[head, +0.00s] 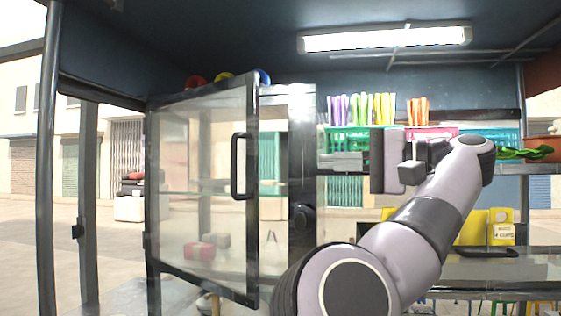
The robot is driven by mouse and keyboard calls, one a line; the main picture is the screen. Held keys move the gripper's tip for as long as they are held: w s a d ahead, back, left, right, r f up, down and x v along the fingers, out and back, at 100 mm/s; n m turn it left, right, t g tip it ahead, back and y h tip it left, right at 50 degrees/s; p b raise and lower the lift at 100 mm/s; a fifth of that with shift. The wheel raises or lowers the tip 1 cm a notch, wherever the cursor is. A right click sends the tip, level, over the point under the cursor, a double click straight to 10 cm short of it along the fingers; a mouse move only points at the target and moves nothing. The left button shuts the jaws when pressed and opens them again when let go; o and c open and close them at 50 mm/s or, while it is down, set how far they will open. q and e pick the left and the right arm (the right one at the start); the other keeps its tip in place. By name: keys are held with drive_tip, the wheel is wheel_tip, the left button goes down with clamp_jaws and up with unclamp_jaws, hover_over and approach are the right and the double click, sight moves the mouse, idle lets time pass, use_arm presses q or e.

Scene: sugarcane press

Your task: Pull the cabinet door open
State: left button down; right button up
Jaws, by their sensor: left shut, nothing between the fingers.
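The glass cabinet door (174,180) has a dark frame and stands at the left of centre in the head view. Its right edge looks nearer to me than its left edge, and a gap shows between that edge and the cabinet's right post (302,190), so the door appears partly open. A black upright bar handle (236,166) is near its right edge. My left gripper (411,172) is shut and empty, to the right of the cabinet and clear of the handle. My right gripper is not in view.
Shelves at the right hold a green basket (345,140) with several coloured upright items. A yellow box (475,225) stands behind my arm above a grey counter (480,270). Red and grey blocks (200,250) show through the glass. A metal post (48,160) is at far left.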

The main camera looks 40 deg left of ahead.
use_arm(q)
approach(257, 159)
drive_tip(key=x, duration=0.5)
drive_tip(key=shift+s+a+f, duration=0.2)
drive_tip(key=shift+f, duration=0.05)
drive_tip(key=s+b, duration=0.1)
drive_tip(key=s+a+b, duration=0.1)
drive_tip(key=b, duration=0.1)
drive_tip(key=s+b, duration=0.1)
drive_tip(key=shift+s+a+r, duration=0.1)
drive_tip(key=shift+s+a, duration=0.15)
drive_tip(key=shift+r, duration=0.1)
idle(0.5)
drive_tip(key=shift+a, duration=0.1)
